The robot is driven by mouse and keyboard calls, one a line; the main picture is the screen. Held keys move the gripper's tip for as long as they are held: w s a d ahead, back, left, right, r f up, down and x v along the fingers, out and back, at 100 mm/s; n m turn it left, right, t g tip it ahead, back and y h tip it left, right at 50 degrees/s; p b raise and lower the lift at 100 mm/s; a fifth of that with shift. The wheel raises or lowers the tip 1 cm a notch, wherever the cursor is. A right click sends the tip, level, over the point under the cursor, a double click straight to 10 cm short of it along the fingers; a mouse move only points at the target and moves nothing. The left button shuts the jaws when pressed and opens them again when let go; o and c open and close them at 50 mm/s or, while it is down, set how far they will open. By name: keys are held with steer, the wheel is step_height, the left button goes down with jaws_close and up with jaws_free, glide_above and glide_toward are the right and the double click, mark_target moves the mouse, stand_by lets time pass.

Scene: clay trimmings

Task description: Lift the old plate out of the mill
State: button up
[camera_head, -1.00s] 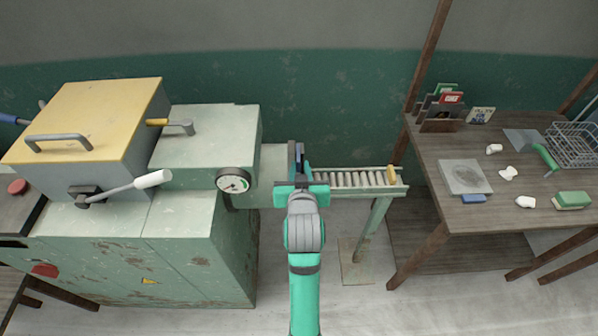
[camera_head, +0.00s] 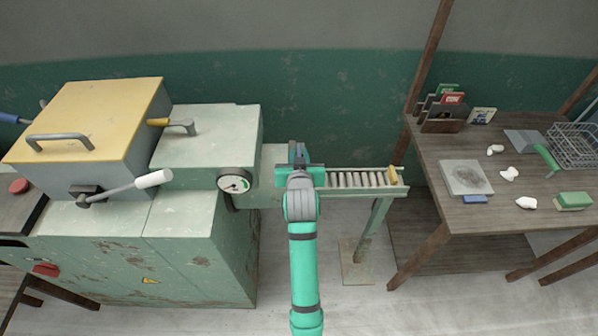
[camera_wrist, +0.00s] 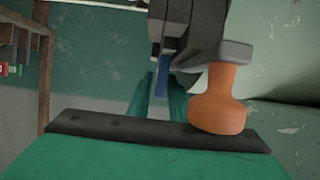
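The mill (camera_head: 200,215) is a worn pale-green machine at left with a round gauge. A blue tab (camera_wrist: 162,80) sticks out of a dark grey housing (camera_wrist: 205,35) at its right end, and it looks like the grip of the old plate. The plate's body is hidden in the housing. In the head view the blue tab (camera_head: 300,150) shows just beyond my gripper (camera_head: 299,165). In the wrist view my gripper's teal fingers (camera_wrist: 160,95) stand apart with a narrow gap, pointing at the tab. I cannot tell whether they touch it.
An orange knob (camera_wrist: 217,105) is close to my gripper's right. A roller conveyor (camera_head: 355,179) runs right. The wooden table (camera_head: 430,155) holds a grey plate (camera_head: 465,175) with a blue tab, white lumps, a green block (camera_head: 573,200) and a wire basket (camera_head: 572,145).

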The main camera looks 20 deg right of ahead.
jaws_close()
steer(key=shift+r, duration=0.1)
stand_by(1.2)
